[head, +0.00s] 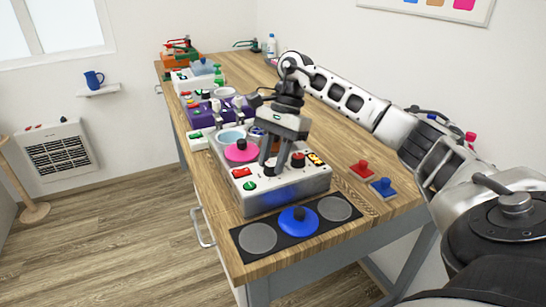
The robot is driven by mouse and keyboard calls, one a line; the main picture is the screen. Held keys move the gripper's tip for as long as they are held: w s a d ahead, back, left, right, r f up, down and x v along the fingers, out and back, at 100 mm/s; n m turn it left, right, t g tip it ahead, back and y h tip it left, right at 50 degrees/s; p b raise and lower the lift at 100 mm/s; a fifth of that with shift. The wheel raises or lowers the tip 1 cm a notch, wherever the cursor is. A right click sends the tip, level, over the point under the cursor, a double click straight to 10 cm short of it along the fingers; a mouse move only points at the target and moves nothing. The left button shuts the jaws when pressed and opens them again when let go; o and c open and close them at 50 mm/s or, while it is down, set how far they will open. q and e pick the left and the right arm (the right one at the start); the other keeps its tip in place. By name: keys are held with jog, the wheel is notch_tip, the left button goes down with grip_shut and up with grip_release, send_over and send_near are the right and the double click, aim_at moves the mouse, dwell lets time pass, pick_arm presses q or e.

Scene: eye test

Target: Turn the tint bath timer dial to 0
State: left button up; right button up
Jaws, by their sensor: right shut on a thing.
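The tint bath unit (310,184) is a silver box with a white top near the front of the wooden bench. My right gripper (272,169) points down onto the top panel and is shut on a small part there, apparently the timer dial. The fingers hide that part, so its pointer and setting cannot be read. My left gripper is not in view.
A black mat (277,253) with two grey discs and a blue lid (298,220) lies at the bench's front. Red (362,169) and blue (383,188) blocks with knobs stand to the right. A purple unit (232,112) and other devices stand behind on the left.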

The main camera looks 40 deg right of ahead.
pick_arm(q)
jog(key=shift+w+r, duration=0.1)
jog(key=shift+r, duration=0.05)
pick_arm(e)
jog(key=shift+r, duration=0.1)
jog(key=o, duration=1)
pick_arm(q)
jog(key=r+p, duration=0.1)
jog(key=p, duration=0.1)
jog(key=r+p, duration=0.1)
jog(key=p, duration=0.1)
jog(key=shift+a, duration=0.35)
pick_arm(e)
jog(key=v, duration=1.5)
jog(key=shift+d+r, duration=0.25)
jog(key=shift+r, duration=0.1)
